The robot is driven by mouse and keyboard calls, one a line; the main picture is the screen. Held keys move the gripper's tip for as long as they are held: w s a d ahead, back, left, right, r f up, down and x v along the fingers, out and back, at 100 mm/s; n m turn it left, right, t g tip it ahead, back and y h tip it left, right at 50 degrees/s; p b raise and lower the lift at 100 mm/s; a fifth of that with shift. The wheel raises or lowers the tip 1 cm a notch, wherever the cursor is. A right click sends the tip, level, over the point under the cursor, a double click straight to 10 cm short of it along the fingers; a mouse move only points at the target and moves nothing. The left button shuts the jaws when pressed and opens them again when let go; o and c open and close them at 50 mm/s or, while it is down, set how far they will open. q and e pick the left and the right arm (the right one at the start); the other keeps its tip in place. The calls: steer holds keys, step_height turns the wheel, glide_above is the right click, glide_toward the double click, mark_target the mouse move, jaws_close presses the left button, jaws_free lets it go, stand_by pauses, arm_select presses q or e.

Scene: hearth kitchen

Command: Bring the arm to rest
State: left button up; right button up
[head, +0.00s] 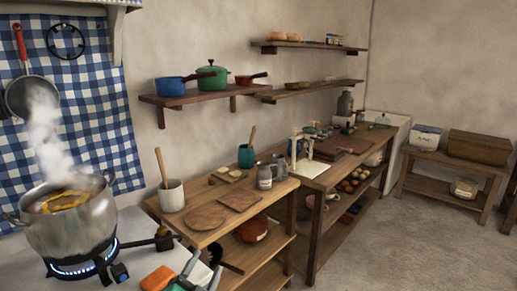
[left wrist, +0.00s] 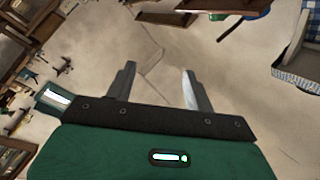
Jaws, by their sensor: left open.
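My left gripper (head: 205,264) shows at the bottom edge of the head view, beside the stove's right side. Its fingers point up, and most of the arm behind it is out of frame. In the left wrist view the two grey fingers of this gripper (left wrist: 158,82) stand well apart on the green body. Nothing is between them; only the blurred, tilted room shows beyond. My right gripper is in neither view.
A steaming pot (head: 70,225) stands on a lit blue burner (head: 80,268) at left. A wooden workbench (head: 262,228) with a crock (head: 172,196), boards and jugs is just beyond the gripper. Wall shelves (head: 200,97) hang above. Open floor (head: 420,250) lies at right.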

arm_select(q)
steer(key=s+a+f+n+g+y, duration=0.6)
steer(key=s+a+f+n+g, duration=0.15)
steer(key=s+f, duration=0.55)
steer(key=s+a+f+n+g, duration=0.1)
steer(key=s+f+g, duration=0.3)
steer(key=s, duration=0.6)
steer(key=s+a+f+n+g, duration=0.2)
steer(key=s+f+g, duration=0.3)
steer(key=s, duration=0.5)
step_height(320, 180, down, 29)
steer(key=s+a+f+g, duration=0.2)
steer(key=s+f, duration=1.7)
steer(key=f, duration=0.2)
steer(key=shift+a+m, duration=0.4)
steer(key=shift+m, duration=0.05)
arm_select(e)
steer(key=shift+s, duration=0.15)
arm_select(q)
steer(key=shift+c, duration=1.4)
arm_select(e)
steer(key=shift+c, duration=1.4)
arm_select(q)
steer(key=shift+s, duration=0.1)
steer(key=shift+c, duration=0.4)
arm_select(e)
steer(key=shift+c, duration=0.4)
